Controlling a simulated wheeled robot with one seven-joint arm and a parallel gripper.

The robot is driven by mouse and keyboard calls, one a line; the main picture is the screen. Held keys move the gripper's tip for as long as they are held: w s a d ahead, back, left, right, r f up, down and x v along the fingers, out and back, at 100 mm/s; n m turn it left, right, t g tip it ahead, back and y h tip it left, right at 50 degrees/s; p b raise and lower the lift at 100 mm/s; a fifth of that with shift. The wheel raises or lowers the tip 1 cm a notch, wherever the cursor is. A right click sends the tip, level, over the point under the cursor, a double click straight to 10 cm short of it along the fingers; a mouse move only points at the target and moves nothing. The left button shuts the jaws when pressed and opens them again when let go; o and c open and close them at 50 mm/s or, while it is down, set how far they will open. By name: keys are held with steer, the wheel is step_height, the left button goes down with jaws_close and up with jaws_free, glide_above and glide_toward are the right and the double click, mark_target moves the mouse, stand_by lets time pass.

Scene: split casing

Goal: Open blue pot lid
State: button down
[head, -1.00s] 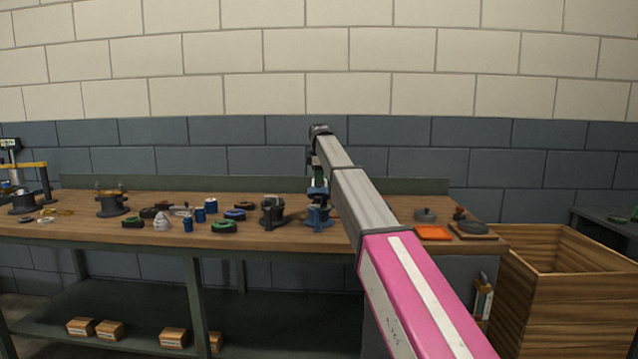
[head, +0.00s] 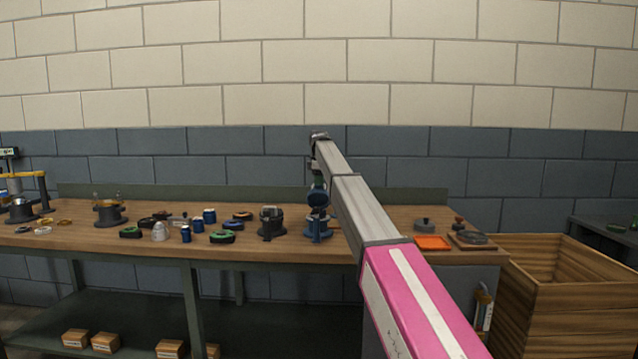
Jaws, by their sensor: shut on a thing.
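The blue pot (head: 317,231) stands on the workbench, right of a dark lidded pot. Its blue lid (head: 318,199) is tilted up from the body, with a gap between the two. My gripper (head: 318,183) is directly above the pot, shut on the blue lid. The fingertips are small and partly hidden by the lid and my arm, so the exact grip is hard to see.
On the workbench (head: 150,246), a dark pot (head: 271,222) stands close left of the blue pot. Blue cylinders (head: 209,216), a green ring (head: 222,237) and other small parts lie further left. An orange tray (head: 432,242) and a wooden crate (head: 575,270) are to the right.

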steer(key=shift+s+f, duration=0.15)
steer(key=shift+f, duration=0.05)
steer(key=c, duration=1.2)
jaws_free()
steer(key=shift+a, duration=0.1)
steer(key=shift+r, duration=0.15)
